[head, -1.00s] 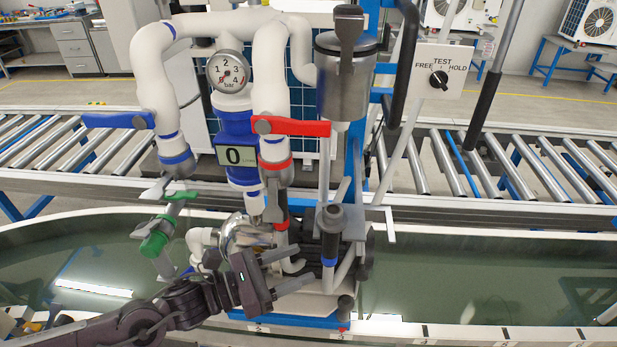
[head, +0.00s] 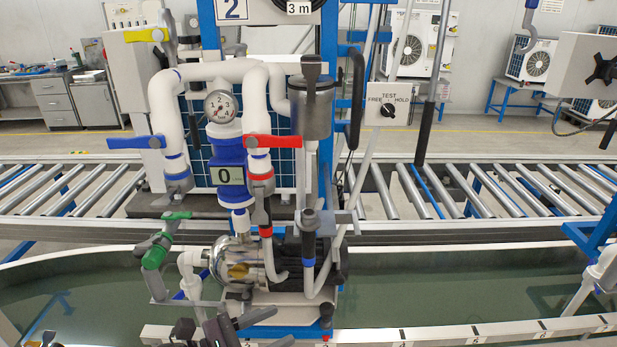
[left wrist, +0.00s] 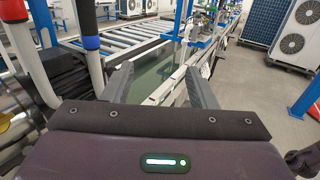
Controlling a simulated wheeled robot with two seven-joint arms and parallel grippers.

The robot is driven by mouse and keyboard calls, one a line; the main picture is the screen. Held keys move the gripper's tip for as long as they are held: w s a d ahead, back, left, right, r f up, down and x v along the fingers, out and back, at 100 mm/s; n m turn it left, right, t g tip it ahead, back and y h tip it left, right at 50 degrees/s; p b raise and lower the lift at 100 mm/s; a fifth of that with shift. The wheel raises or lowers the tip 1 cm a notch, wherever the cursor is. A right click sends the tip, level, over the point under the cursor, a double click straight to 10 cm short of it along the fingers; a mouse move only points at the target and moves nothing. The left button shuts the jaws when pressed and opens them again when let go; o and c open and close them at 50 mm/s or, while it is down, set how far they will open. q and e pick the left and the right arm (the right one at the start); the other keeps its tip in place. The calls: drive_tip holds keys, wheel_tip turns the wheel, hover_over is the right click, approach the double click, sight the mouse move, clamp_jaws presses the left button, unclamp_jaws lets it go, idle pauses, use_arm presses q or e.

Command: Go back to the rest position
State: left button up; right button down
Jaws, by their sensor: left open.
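My left gripper (head: 279,327) is low at the bottom edge of the head view, in front of the pump station. In the left wrist view its two fingers (left wrist: 158,78) stand apart with nothing between them. My right gripper does not show.
A water basin (head: 440,290) lies below the station, with a white numbered front rim (head: 455,335). A roller conveyor (head: 480,190) runs behind. Another station's pipe (head: 592,275) shows at far right.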

use_arm(q)
drive_tip(key=w+a+f+n+t+y, duration=0.2)
drive_tip(key=w+a+f+n+y, duration=0.25)
drive_tip(key=f+n, duration=0.35)
drive_tip(key=w+a+f+n+t+y, duration=0.25)
drive_tip(key=w+a+f+n, duration=0.3)
drive_tip(key=f+n, duration=0.3)
drive_tip(key=s+a+f+n+g+y, duration=0.1)
drive_tip(key=s+a+f+n+y, duration=0.15)
drive_tip(key=f+n, duration=0.4)
drive_tip(key=s+a+f+n+g+y, duration=0.1)
drive_tip(key=a+f+n+y, duration=0.25)
drive_tip(key=f, duration=0.65)
drive_tip(key=s+a+f+n+g+y, duration=0.1)
drive_tip(key=s+a+f+n+g, duration=0.15)
drive_tip(key=s+f+n, duration=0.5)
drive_tip(key=s+a+f+n+g+y, duration=0.1)
drive_tip(key=s+a+f+n+g, duration=0.2)
drive_tip(key=s+f, duration=0.75)
drive_tip(key=s+d+f+n+g, duration=0.2)
drive_tip(key=s+f+n, duration=0.1)
drive_tip(key=s, duration=0.8)
drive_tip(key=s+d+f+n+g, duration=0.3)
drive_tip(key=s+f+n, duration=0.1)
drive_tip(key=s, duration=0.7)
drive_tip(key=shift+s+d+f+n+y+b, duration=0.15)
drive_tip(key=shift+s+n+y+b, duration=0.2)
drive_tip(key=shift+n, duration=0.45)
